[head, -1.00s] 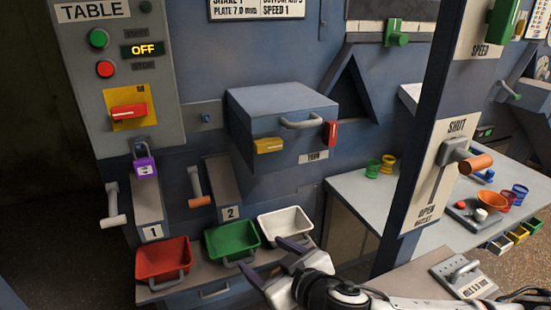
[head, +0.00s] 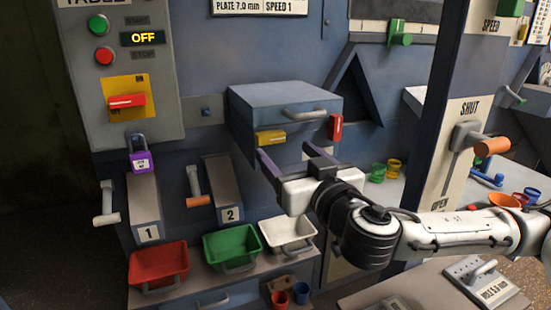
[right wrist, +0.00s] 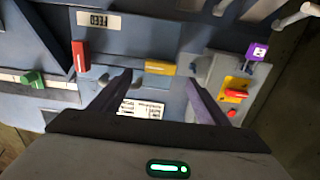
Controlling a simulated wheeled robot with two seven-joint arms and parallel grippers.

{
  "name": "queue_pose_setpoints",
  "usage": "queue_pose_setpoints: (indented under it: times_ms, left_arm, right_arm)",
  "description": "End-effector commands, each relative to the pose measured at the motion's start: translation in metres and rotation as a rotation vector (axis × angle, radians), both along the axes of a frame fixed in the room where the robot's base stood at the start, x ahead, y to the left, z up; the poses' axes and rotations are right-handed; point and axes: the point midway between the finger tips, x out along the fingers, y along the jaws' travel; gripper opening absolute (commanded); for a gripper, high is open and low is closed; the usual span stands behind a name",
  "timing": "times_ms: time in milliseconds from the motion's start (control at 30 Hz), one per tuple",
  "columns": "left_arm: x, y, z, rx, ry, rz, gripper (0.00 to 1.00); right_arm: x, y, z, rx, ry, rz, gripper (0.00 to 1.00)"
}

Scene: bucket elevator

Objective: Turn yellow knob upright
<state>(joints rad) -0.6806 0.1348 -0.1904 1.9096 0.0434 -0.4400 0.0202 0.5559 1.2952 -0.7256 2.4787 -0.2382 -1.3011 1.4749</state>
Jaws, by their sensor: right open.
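The yellow knob (head: 270,138) is a short bar on the lower left front of the blue box (head: 285,103). It lies roughly horizontal. It also shows in the right wrist view (right wrist: 160,67), lengthwise across the picture, just beyond the fingertips. My right gripper (head: 287,154) is open and empty, its fingers pointing at the box front just below the knob. In the right wrist view the fingers (right wrist: 158,82) stand apart on either side of the knob's line. Contact with it does not show. My left gripper is in neither view.
A red knob (head: 335,127) stands upright at the box's right corner, below the grey handle (head: 304,112). Red (head: 158,267), green (head: 232,246) and white (head: 288,232) bins sit below. A post with an orange-handled lever (head: 491,147) stands right.

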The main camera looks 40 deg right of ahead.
Motion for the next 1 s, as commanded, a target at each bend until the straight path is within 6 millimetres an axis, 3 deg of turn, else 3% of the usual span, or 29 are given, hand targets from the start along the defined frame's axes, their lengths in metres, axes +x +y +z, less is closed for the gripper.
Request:
queue_pose_setpoints:
  times_ms: [33, 100, 200, 400, 800, 1000]
  left_arm:
    - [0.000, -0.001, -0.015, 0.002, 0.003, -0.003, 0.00]
    - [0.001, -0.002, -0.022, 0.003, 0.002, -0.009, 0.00]
    - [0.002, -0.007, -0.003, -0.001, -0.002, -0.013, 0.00]
    - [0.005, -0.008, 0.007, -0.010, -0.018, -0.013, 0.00]
    - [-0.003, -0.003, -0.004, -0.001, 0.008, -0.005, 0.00]
    - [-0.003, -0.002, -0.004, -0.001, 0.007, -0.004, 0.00]
  right_arm:
    - [0.007, -0.002, -0.006, 0.001, -0.008, -0.002, 0.69]
    - [0.015, -0.003, -0.005, 0.003, -0.007, 0.001, 0.69]
    - [0.033, -0.008, 0.004, 0.003, -0.001, -0.001, 0.69]
    - [0.057, -0.013, 0.003, 0.003, -0.001, 0.002, 0.69]
    - [0.065, -0.015, 0.000, 0.001, 0.001, 0.003, 0.69]
    - [0.065, -0.015, 0.000, 0.001, 0.001, 0.002, 0.37]
